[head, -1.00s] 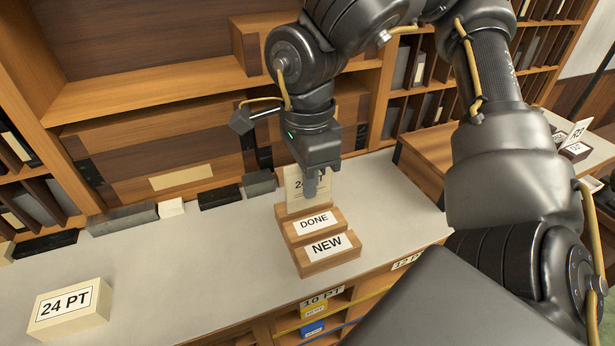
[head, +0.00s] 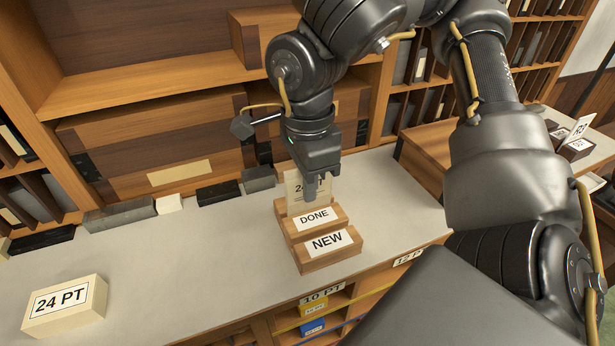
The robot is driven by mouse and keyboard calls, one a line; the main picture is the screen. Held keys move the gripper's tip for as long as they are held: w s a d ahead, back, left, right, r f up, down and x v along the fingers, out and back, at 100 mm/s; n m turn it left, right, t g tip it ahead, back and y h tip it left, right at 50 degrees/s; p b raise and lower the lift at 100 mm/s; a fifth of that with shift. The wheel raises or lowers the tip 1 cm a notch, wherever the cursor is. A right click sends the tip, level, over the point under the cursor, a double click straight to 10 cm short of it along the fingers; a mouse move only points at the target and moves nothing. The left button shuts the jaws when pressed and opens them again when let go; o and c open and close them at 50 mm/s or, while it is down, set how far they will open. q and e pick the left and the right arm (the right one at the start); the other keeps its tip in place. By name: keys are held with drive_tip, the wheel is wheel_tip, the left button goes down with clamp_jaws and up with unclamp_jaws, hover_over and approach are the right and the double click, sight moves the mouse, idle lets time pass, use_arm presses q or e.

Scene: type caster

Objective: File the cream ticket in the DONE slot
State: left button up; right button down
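The cream ticket (head: 293,199), printed "24 PT", stands upright at the back row of a small wooden holder (head: 312,262), just behind the DONE label (head: 314,217). Its lower edge is hidden by the holder, so I cannot see how deep it sits. My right gripper (head: 311,188) points down from above and is shut on the ticket's upper part. One finger shows in front of the ticket and covers some of its print; the far finger is hidden. The NEW label (head: 327,240) is on the front row, which holds no ticket. My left gripper is not in view.
A cream "24 PT" box (head: 64,308) sits at the counter's left front. Grey and black blocks (head: 120,214) line the counter's back, below the wooden shelving (head: 160,98). The grey counter (head: 190,265) is clear between the box and the holder.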

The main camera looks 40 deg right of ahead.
drive_tip(key=shift+f+b, duration=0.7)
drive_tip(key=shift+f, duration=0.45)
drive_tip(key=c, duration=1.6)
unclamp_jaws()
drive_tip(key=shift+o, duration=0.2)
drive_tip(key=shift+r, duration=0.1)
wheel_tip(320, 180, up, 6)
drive_tip(key=p, duration=0.6)
